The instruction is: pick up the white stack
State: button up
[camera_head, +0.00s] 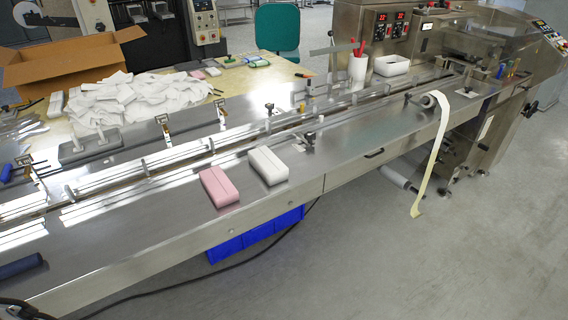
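The white stack (268,165) is a low block with rounded edges and a groove along its top. It lies flat near the front edge of the steel machine bed (300,187), right of a similar pink stack (219,187), with a small gap between them. My gripper is not in view, apart from possible dark parts at the lower left corner that I cannot make out.
A rail channel (150,183) runs along the bed behind the stacks. A small black-knobbed bracket (309,140) stands right of the white stack. A cream strip (432,150) hangs over the front edge further right. A blue crate (255,235) sits below the bed.

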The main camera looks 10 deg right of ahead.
aim_at(271, 169)
jog(key=z, duration=1.25)
jog(key=j+z, duration=0.2)
jog(key=j, duration=0.25)
jog(key=k+j+z, duration=0.15)
jog(key=j, duration=0.75)
jog(key=k+j, duration=0.1)
jog(key=j, duration=0.4)
